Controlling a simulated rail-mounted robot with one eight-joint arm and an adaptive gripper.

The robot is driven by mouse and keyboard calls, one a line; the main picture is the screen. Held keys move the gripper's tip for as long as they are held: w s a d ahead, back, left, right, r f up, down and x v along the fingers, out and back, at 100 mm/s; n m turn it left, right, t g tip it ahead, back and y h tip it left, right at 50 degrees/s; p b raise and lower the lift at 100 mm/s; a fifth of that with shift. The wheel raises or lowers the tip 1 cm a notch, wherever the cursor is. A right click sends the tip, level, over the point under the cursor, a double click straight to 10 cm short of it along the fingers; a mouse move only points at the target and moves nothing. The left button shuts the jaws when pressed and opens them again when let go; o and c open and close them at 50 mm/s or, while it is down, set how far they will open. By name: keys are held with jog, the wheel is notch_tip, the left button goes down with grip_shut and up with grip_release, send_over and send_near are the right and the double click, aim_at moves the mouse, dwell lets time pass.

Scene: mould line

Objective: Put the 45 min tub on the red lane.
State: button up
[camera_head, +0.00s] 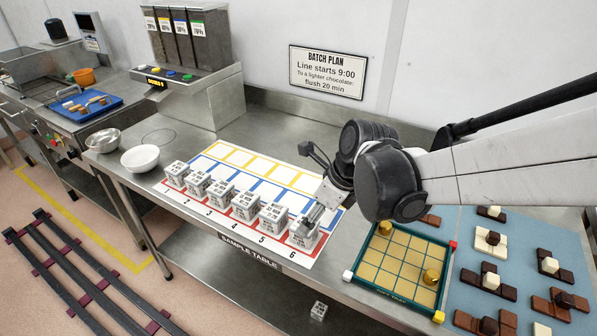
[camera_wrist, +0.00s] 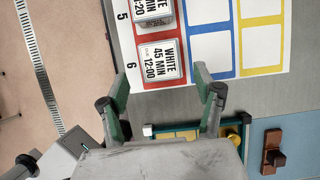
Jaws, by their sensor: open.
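The tub labelled "WHITE 45 MIN DUE 12:00" (camera_wrist: 163,60) stands on the red-bordered square numbered 6 in the wrist view. It is the rightmost tub (camera_head: 304,236) of the front row in the head view. The red lane (camera_head: 277,250) runs along the front edge of the white sheet and holds several tubs, at numbers 1 to 6. My gripper (camera_wrist: 161,76) is open, its fingertips spread on either side of the tub's near edge in the wrist view. In the head view my gripper (camera_head: 317,213) is over this tub; whether the fingers touch it I cannot tell.
The blue (camera_head: 245,188) and yellow (camera_head: 280,170) lanes behind look empty. A tub-like block (camera_head: 319,310) lies below table level. A gold tray with green rim (camera_head: 396,292) is close on the right. White bowl (camera_head: 140,158) stands at the left.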

jog(key=s+d+r+n+t+h, duration=0.1)
jog(key=s+d+r+n, duration=0.4)
jog(key=n, duration=0.7)
jog(key=s+d+r+n+t+h, duration=0.2)
jog(key=s+d+n, duration=0.5)
jog(key=n, duration=0.5)
notch_tip(320, 180, up, 3)
jog(key=shift+s+d+f+n+t+h+p, duration=0.15)
jog(key=shift+d+n+t+h+p, duration=0.2)
jog(key=shift+t, duration=0.55)
jog(key=shift+a, duration=0.1)
